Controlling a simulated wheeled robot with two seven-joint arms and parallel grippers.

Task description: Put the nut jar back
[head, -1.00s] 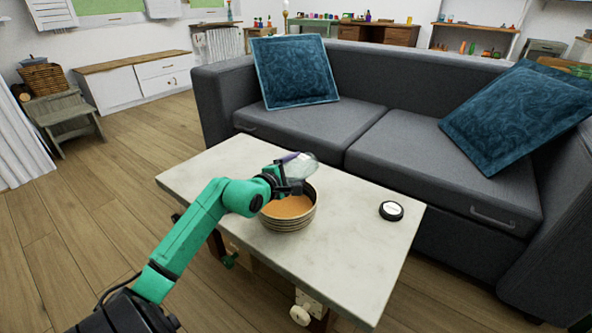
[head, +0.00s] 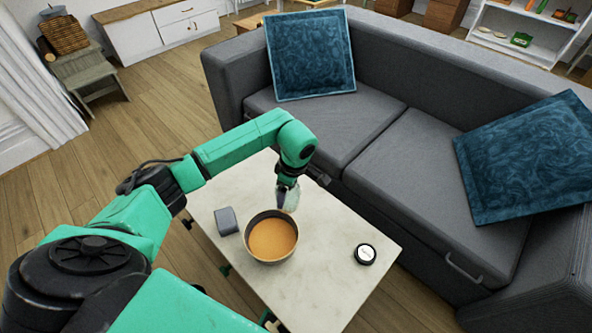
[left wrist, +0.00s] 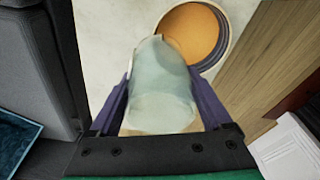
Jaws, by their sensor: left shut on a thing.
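The nut jar (head: 292,201), clear pale glass, is held by my left gripper (head: 287,187) just behind the bowl, over the far side of the marble table (head: 325,285). In the left wrist view the jar (left wrist: 160,92) sits between the two fingers of the left gripper (left wrist: 162,112), which are shut on its sides. No nuts can be made out in it. I cannot tell whether its base touches the table. A round black lid with a white label (head: 366,254) lies on the table at the right. My right gripper is not in view.
A bowl (head: 271,238) with orange-brown contents stands mid-table, close to the jar. A small grey box (head: 226,221) is left of it. The grey sofa (head: 385,150) runs close behind the table. The tabletop between bowl and lid is clear.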

